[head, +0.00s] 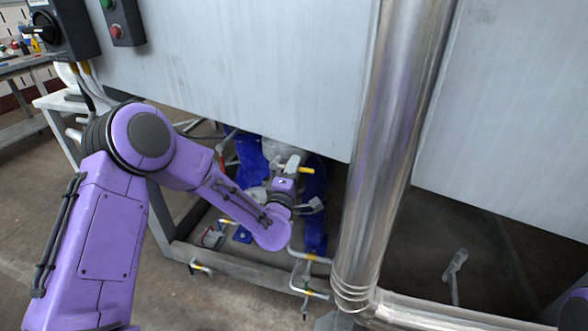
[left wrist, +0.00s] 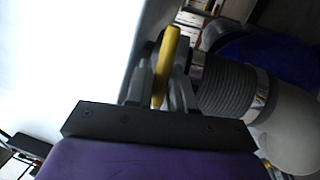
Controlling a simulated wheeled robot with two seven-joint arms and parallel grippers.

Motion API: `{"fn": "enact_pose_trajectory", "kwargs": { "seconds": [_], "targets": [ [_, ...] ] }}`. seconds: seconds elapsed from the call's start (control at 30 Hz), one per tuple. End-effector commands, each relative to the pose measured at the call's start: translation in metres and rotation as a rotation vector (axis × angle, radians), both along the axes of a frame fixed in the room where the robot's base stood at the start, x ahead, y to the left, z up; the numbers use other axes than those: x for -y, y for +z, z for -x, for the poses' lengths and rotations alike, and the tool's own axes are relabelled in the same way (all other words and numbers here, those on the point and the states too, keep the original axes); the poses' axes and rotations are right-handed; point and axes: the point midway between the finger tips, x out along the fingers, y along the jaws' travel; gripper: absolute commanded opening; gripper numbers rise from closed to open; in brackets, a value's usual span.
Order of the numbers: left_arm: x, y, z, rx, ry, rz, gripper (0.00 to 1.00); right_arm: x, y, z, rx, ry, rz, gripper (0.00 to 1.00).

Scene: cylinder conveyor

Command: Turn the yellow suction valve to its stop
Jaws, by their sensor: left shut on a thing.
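The yellow valve handle (left wrist: 168,50) stands between the two grey fingers of my left gripper (left wrist: 160,88) in the left wrist view. The fingers are shut on it. In the head view, my left gripper (head: 291,168) is low under the grey panel, and a yellow handle end (head: 306,170) sticks out to its right. The gripper's own hand and wrist hide most of the valve body there. My right gripper is not in view.
A ribbed hose (left wrist: 235,88) lies close right of the fingers. Blue pump parts (head: 250,160) sit behind my wrist. The large grey panel (head: 260,75) hangs above the arm. A thick steel pipe (head: 390,150) stands to the right. Other yellow-tipped levers (head: 316,293) sit lower down.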

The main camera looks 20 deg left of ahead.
Motion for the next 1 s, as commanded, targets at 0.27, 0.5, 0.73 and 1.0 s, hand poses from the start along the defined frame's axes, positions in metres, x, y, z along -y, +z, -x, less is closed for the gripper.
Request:
{"fn": "enact_pose_trajectory", "kwargs": {
  "seconds": [0.27,0.5,0.73,1.0],
  "targets": [
    [0.001,0.0,0.0,0.0,-0.001,0.005,0.26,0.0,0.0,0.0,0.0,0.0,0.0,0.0],
    [0.0,0.0,0.0,0.0,-0.001,0.003,0.4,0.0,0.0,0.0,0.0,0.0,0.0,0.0],
    [0.004,-0.004,0.015,-0.001,-0.003,0.002,0.4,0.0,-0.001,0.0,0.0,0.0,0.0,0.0],
    [0.013,-0.017,0.077,-0.002,-0.003,0.002,0.4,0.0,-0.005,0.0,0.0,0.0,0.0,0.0]
  ]
}}
